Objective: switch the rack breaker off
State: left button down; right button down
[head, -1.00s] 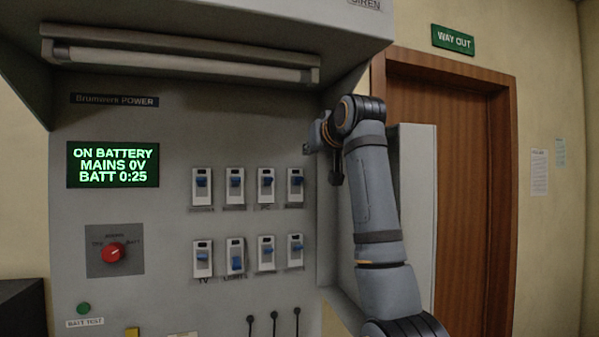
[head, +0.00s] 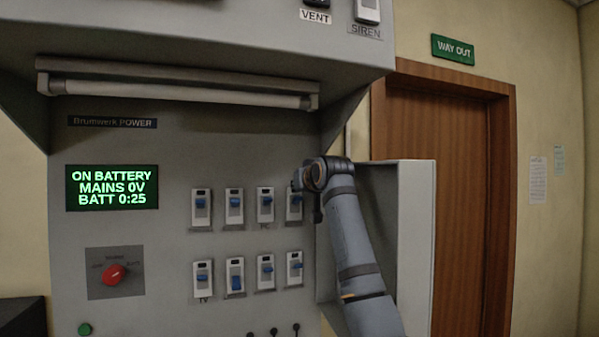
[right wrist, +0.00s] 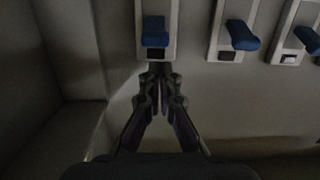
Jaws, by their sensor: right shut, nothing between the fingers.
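Two rows of breakers with blue levers are on the grey power panel (head: 150,225). Their labels are too small to read, so I cannot tell which is the rack breaker. My right gripper (head: 300,183) is at the top of the rightmost upper-row breaker (head: 294,214), partly covering it. In the right wrist view my right gripper (right wrist: 160,74) is shut and empty, its fingertips just below that breaker's blue lever (right wrist: 155,33) and dark window. I cannot tell whether they touch. My left gripper is not in view.
A screen (head: 112,187) reads ON BATTERY, MAINS 0V, BATT 0:25. A red rotary knob (head: 113,274) is below it. A lamp bar (head: 180,88) overhangs the panel. A side wall (right wrist: 50,60) bounds the wrist view's left.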

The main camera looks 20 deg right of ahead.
jog(key=shift+s+f, duration=0.5)
jog(key=shift+f, duration=0.35)
